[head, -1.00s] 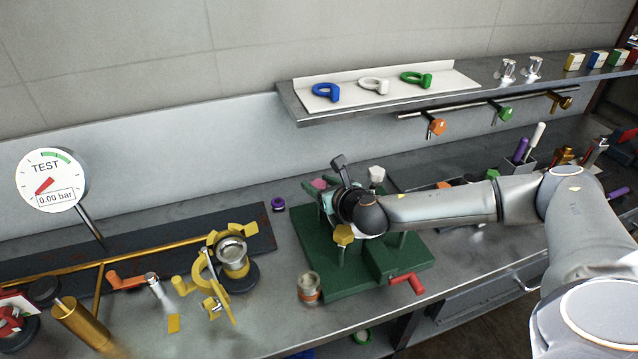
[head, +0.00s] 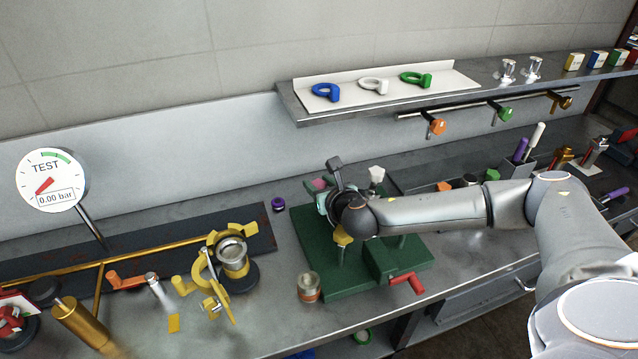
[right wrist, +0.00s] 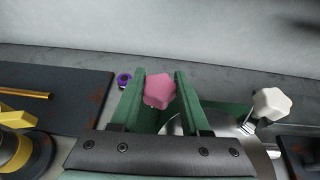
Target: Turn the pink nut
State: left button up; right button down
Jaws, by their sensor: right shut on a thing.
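The pink nut (head: 318,184) is at the back left of a green fixture (head: 345,285) on the bench, partly hidden by my gripper in the head view. In the right wrist view the pink nut (right wrist: 160,91) is a lobed knob between the two green fingers. My right gripper (right wrist: 157,88) is shut on it, with a finger on either side. In the head view my right gripper (head: 321,196) is over the fixture, mostly hidden by its own wrist. My left gripper is not in view.
A white nut (head: 376,174) and a yellow nut (head: 342,237) are close beside my wrist. A red handle (head: 407,282) juts from the fixture's front. A jar (head: 309,288) and a yellow clamp (head: 212,275) stand to the left. A shelf (head: 385,109) hangs behind.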

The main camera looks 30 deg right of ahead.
jog(key=m+g+h, duration=0.2)
jog(key=m+h, duration=0.2)
jog(key=shift+a+h, duration=0.1)
jog(key=shift+h, duration=0.2)
jog(key=m+g+h, duration=0.3)
jog(key=m, duration=0.1)
jog(key=m+g+h, duration=0.1)
jog(key=m+g, duration=0.2)
jog(key=m+g+h, duration=0.2)
jog(key=m+g, duration=0.1)
jog(key=shift+w, duration=0.1)
jog(key=shift+m+g, duration=0.7)
jog(key=shift+g, duration=0.1)
jog(key=shift+m+g+b, duration=0.8)
jog(key=shift+g+b, duration=0.2)
jog(key=shift+b, duration=0.05)
jog(key=g+b, duration=0.1)
jog(key=b, duration=0.1)
jog(key=m+b, duration=0.1)
jog(key=b, duration=0.2)
jog(key=shift+d+f+m+g, duration=0.1)
jog(key=shift+d+m+g, duration=0.1)
jog(key=shift+m+g, duration=0.15)
jog(key=shift+r+m+g+b, duration=0.25)
jog(key=shift+g+b, duration=0.2)
jog(key=shift+b, duration=0.4)
